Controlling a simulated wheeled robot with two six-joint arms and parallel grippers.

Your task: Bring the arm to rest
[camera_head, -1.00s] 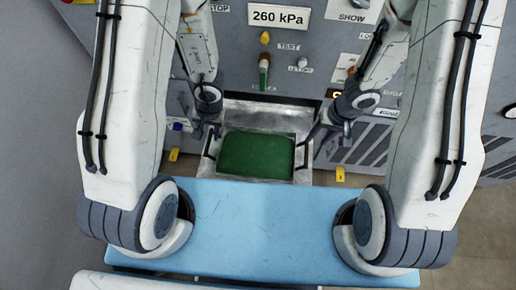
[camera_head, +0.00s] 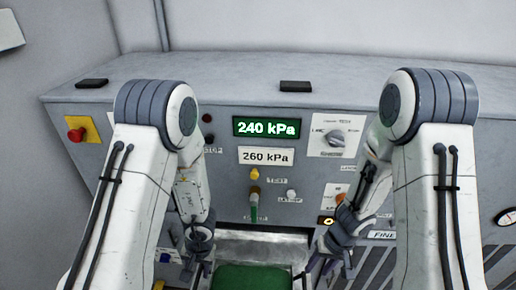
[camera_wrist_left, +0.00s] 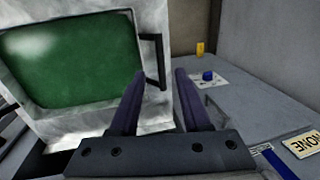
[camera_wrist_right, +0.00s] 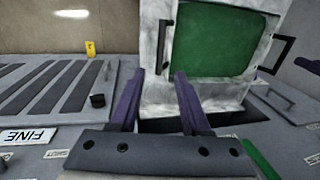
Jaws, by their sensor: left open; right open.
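A metal tray with a green pad (camera_head: 250,279) sits at the bottom of the head view, partly cut off. The green pad shows in the left wrist view (camera_wrist_left: 75,60) and in the right wrist view (camera_wrist_right: 212,42). My left gripper (camera_wrist_left: 160,78) is open and empty, with a dark tray handle (camera_wrist_left: 162,62) just beyond its fingertips. My right gripper (camera_wrist_right: 159,74) is also open and empty, with the other handle (camera_wrist_right: 165,45) just beyond its fingertips. Whether any finger touches a handle I cannot tell.
The grey console fills the back. Its green display (camera_head: 267,127) reads 240 kPa, above a plate (camera_head: 266,156) reading 260 kPa. A red button (camera_head: 76,134), a yellow lamp (camera_head: 255,174), a green-handled lever (camera_head: 254,207) and a dial (camera_head: 335,138) are on its face.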

